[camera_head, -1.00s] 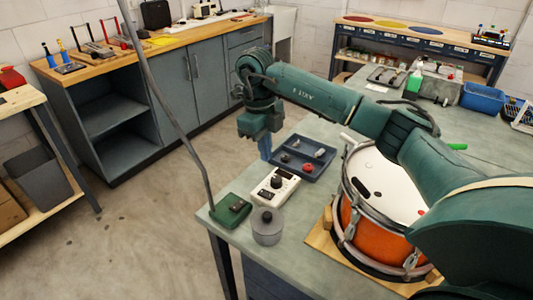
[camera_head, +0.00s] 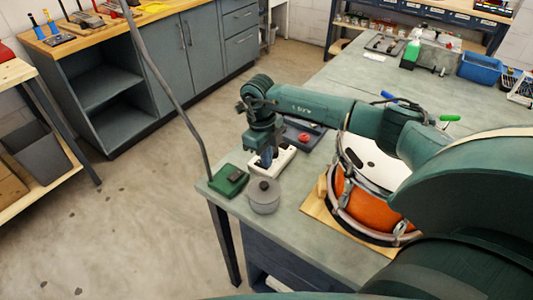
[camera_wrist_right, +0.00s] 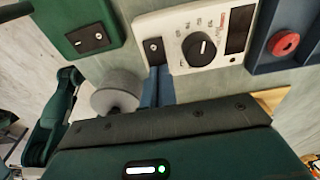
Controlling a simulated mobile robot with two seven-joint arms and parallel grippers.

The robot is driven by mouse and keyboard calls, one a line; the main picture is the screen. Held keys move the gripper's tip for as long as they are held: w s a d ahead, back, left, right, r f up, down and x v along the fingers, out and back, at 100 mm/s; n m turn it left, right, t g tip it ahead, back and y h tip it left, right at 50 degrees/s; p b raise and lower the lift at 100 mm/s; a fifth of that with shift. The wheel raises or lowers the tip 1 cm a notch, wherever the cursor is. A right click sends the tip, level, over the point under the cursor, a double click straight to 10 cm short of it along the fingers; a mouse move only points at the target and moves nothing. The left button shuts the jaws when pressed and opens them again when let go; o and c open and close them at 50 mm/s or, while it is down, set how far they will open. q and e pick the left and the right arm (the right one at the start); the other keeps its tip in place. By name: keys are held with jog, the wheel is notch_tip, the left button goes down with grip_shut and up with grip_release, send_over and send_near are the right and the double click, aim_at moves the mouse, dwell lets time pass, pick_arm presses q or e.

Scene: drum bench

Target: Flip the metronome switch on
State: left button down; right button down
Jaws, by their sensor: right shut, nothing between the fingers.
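The metronome (camera_head: 286,159) is a white box on the bench near its left corner, partly hidden by my right arm in the head view. In the right wrist view the metronome (camera_wrist_right: 180,25) shows a round black dial, a dark display and a small black rocker switch (camera_wrist_right: 154,46) at its left end. My right gripper (camera_head: 266,159) is shut and empty, pointing down at the metronome's near-left end. In the right wrist view its blue fingers (camera_wrist_right: 157,82) are just below the switch. I cannot tell whether they touch it. My left gripper is not in view.
A green lamp base (camera_head: 228,181) with its own switch and a grey lidded pot (camera_head: 264,197) stand close by. A dark tray (camera_wrist_right: 295,58) with a red round part lies beside the metronome. An orange drum (camera_head: 365,200) is to the right. A thin lamp pole rises at left.

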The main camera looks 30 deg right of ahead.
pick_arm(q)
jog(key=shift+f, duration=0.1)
pick_arm(e)
jog(key=shift+f, duration=0.1)
jog(key=shift+s+f+b, duration=0.1)
jog(key=shift+f+b, duration=0.3)
jog(key=shift+b, duration=0.1)
jog(key=shift+r, duration=0.25)
jog(key=shift+w+a+r, duration=0.1)
jog(key=shift+w+a, duration=0.1)
jog(key=shift+w, duration=0.35)
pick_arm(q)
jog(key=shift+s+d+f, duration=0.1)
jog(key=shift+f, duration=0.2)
pick_arm(e)
jog(key=shift+w+a+r, duration=0.1)
jog(key=shift+w+r, duration=0.05)
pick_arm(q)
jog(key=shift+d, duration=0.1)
